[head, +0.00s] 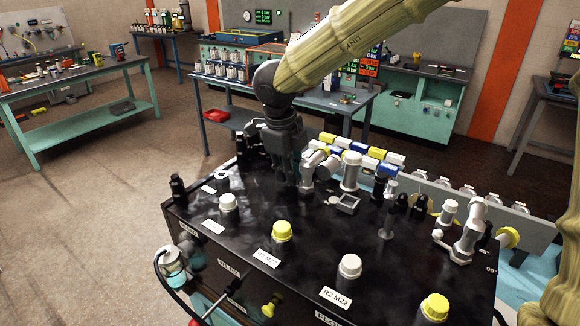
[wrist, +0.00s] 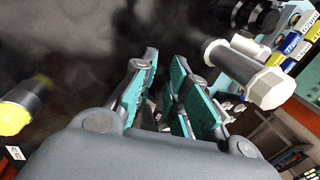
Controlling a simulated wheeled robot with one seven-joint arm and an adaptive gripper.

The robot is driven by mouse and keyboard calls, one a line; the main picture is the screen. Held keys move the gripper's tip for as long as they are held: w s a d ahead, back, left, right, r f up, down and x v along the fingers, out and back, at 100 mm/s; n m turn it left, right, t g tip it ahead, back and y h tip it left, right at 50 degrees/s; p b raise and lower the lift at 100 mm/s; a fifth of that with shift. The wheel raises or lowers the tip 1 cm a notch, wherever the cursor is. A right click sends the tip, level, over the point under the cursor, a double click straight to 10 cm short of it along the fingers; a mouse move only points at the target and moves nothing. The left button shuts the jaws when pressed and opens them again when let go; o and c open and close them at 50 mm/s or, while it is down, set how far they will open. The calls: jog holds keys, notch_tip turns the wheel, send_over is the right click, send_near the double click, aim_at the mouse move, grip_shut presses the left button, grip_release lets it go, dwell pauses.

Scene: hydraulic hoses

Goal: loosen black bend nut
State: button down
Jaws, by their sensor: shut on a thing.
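My gripper (head: 304,186) points down at the back left of the black bench top (head: 300,262). In the wrist view its teal-padded jaws (wrist: 168,98) are closed in on something dark between them. I take this to be the black bend nut, but the jaws and palm hide nearly all of it, and its bend cannot be made out. A grey bend fitting (head: 315,160) stands just right of the jaws in the head view. Several black fittings (head: 398,206) stand further right, apart from the gripper.
White-capped (head: 228,202) and yellow-capped (head: 281,231) fittings stand along the front. A large white-grey fitting (head: 351,172), also close to the jaws in the wrist view (wrist: 245,75), stands to the right. A grey pipe assembly (head: 468,232) is at the far right.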

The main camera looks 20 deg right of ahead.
jog(key=n+p, duration=0.2)
jog(key=s+a+n+p, duration=0.1)
jog(key=n+p, duration=0.1)
jog(key=p, duration=0.1)
jog(key=shift+s+a+r+t+y, duration=0.2)
jog(key=shift+t+y, duration=0.1)
jog(key=shift+s+a+n+p, duration=0.15)
jog(key=shift+s+n+p, duration=0.15)
jog(key=shift+n+p, duration=0.5)
jog(key=shift+s+a+f+n+y+p, duration=0.15)
jog(key=shift+s+n+p, duration=0.1)
jog(key=shift+n+p, duration=0.25)
jog(key=shift+s+a+f+n+y+p, duration=0.1)
jog(key=shift+s+f+n+y+p, duration=0.1)
jog(key=shift+n+p, duration=0.3)
jog(key=c, duration=1.4)
grip_release()
jog(key=shift+o, duration=0.2)
jog(key=shift+w, duration=0.1)
jog(key=shift+r, duration=0.15)
jog(key=shift+r, duration=0.6)
notch_tip(320, 180, up, 10)
jog(key=s, duration=0.2)
jog(key=shift+s+a+r, duration=0.2)
